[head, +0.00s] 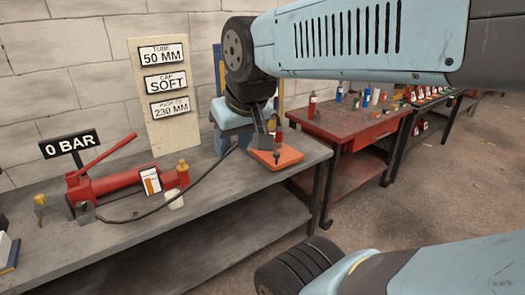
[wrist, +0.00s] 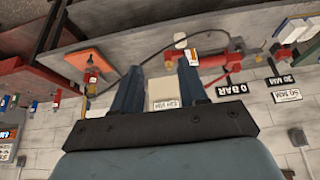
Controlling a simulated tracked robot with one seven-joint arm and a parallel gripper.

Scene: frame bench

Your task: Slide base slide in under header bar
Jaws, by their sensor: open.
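An orange plate (head: 290,157) lies flat near the right end of the grey bench; it may be the base slide, but I cannot tell for sure. It also shows in the wrist view (wrist: 85,57), at the upper left. A blue and yellow upright frame (head: 218,70) stands at the back of the bench, mostly hidden behind my arm. I cannot make out the header bar.
A red hand pump (head: 120,186) with a black hose stands on the grey bench (head: 120,250), beside a "0 BAR" sign (head: 70,144). A board (head: 165,95) with printed labels stands behind. A red table (head: 345,125) with bottles is to the right.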

